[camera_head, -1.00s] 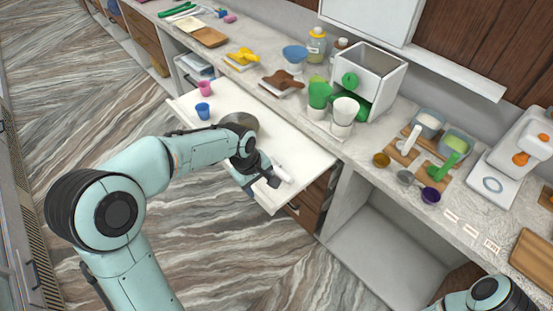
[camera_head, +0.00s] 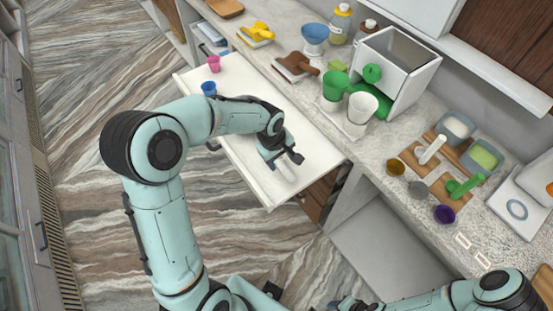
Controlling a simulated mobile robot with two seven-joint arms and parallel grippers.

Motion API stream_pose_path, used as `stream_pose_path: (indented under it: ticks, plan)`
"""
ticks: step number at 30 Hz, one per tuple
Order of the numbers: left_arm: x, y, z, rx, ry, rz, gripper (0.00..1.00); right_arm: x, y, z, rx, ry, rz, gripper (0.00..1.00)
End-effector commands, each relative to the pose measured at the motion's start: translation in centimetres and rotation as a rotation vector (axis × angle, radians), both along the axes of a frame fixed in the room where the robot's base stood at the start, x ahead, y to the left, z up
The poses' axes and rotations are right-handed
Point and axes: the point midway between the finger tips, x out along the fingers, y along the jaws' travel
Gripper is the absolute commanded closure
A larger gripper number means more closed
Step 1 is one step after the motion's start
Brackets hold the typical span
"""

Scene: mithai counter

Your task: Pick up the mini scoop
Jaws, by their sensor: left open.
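A small white piece (camera_head: 287,171), which may be the mini scoop, lies near the front right corner of the pulled-out white drawer (camera_head: 318,152). Its shape is partly covered by my left gripper, so I cannot be sure what it is. My left gripper (camera_head: 290,160) is open and low over the drawer, right at this piece. I see no grip on it. My right arm shows at the bottom right. Its gripper (camera_head: 346,303) is dark, cut by the bottom edge, and its jaws are unclear.
A pink cup (camera_head: 213,64) and a blue cup (camera_head: 209,88) stand at the drawer's far end. The drawer's right part is bare.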

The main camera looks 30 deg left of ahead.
Motion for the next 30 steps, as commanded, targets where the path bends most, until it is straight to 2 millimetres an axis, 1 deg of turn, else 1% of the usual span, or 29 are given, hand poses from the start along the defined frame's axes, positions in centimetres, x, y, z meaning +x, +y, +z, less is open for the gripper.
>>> stream_pose_path:
  ticks: [5, 9, 13, 16, 22, 23, 24, 26, 27, 28, 30]
  plan:
    - [0.2, 0.0, -1.3, 0.000, 0.002, -0.001, 0.43, 0.2, 0.0, 0.2, 0.000, -0.002, 0.000, 0.57]
    - [0.6, 0.0, -3.4, -0.001, 0.005, -0.002, 0.43, 0.5, 0.0, 0.6, 0.000, -0.007, 0.000, 0.57]
    - [0.9, -0.2, -5.0, -0.001, 0.002, -0.002, 0.43, 0.5, 0.0, 0.6, 0.000, -0.006, 0.000, 0.57]
    - [1.0, -0.2, -5.5, -0.001, -0.001, -0.001, 0.43, 0.5, 0.0, 0.6, 0.000, -0.006, 0.000, 0.57]
    - [1.1, -0.2, -5.5, -0.001, -0.002, -0.001, 0.43, 0.5, 0.0, 0.6, 0.000, -0.006, 0.000, 0.57]
    - [1.1, -0.2, -5.5, -0.001, -0.002, -0.001, 0.53, 0.5, 0.0, 0.6, 0.000, -0.006, 0.000, 0.57]
    - [1.1, -0.2, -5.5, -0.001, -0.002, -0.001, 0.66, 0.5, 0.0, 0.6, 0.000, -0.006, 0.000, 0.57]
    - [1.1, -0.2, -5.5, -0.001, -0.002, -0.001, 0.85, 0.5, 0.0, 0.6, 0.000, -0.006, 0.000, 0.57]
    - [1.1, -0.2, -5.5, -0.001, -0.002, -0.001, 0.98, 0.5, 0.0, 0.6, 0.000, -0.006, 0.000, 0.57]
    - [1.1, -0.2, -5.5, -0.001, -0.002, -0.001, 1.00, 0.5, 0.0, 0.6, 0.000, -0.006, 0.000, 0.57]
    - [1.1, -0.2, -5.4, -0.001, -0.002, -0.001, 1.00, 0.5, 0.0, 0.6, 0.000, -0.006, 0.000, 0.57]
